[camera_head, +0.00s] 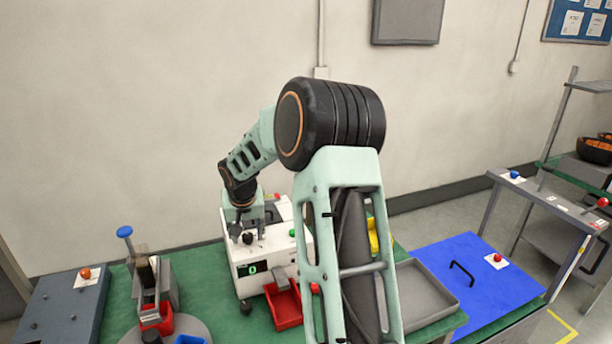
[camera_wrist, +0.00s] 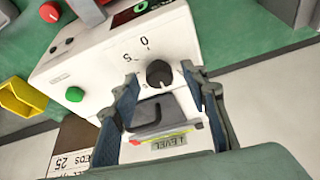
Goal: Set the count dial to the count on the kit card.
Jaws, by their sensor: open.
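The count dial is a black round knob (camera_wrist: 160,73) on top of the white machine (camera_wrist: 105,60), with the marks 0 and 5 beside it. It also shows small in the head view (camera_head: 248,238). My gripper (camera_wrist: 161,72) is open above the machine top, its two fingers on either side of the knob. I cannot tell whether they touch it. The kit card (camera_wrist: 72,150) lies at the lower left of the wrist view; part of its text shows, "EDS" and "25", and the rest is cut off. The machine's green display (camera_head: 252,269) reads 0.
A dark recess (camera_wrist: 158,114) and a LEVEL label (camera_wrist: 170,143) lie close to the fingers. A red bin (camera_head: 284,306) stands in front, a grey tray (camera_head: 455,298) to the right.

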